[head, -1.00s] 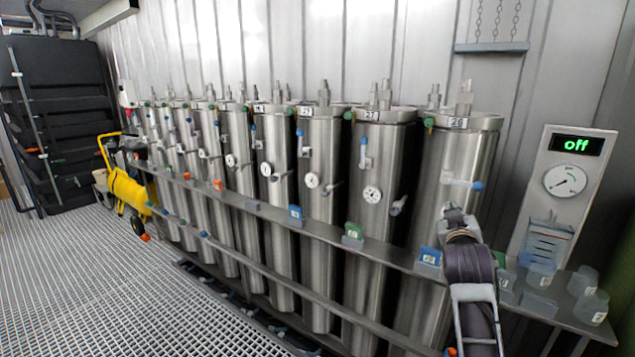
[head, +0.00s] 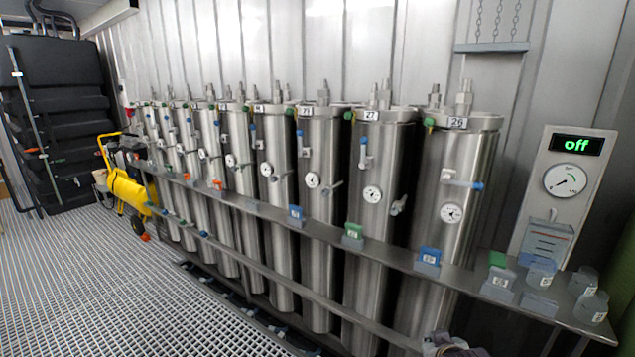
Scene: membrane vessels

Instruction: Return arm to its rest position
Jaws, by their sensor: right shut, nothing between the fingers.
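My right gripper (head: 452,346) shows only in part at the bottom edge of the head view, right of the middle. It is shut and empty, and sits low in front of the steel vessel labelled 26 (head: 462,170), below the shelf rail. The rest of my right arm is out of view below. My left gripper is not in view.
A row of steel vessels runs leftward, with vessel 27 (head: 380,160) beside 26. The metal shelf (head: 460,277) bears blue and green blocks and several clear cups. A panel (head: 568,180) reads "off". A yellow machine (head: 130,188) stands left. The grated floor (head: 150,290) is clear.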

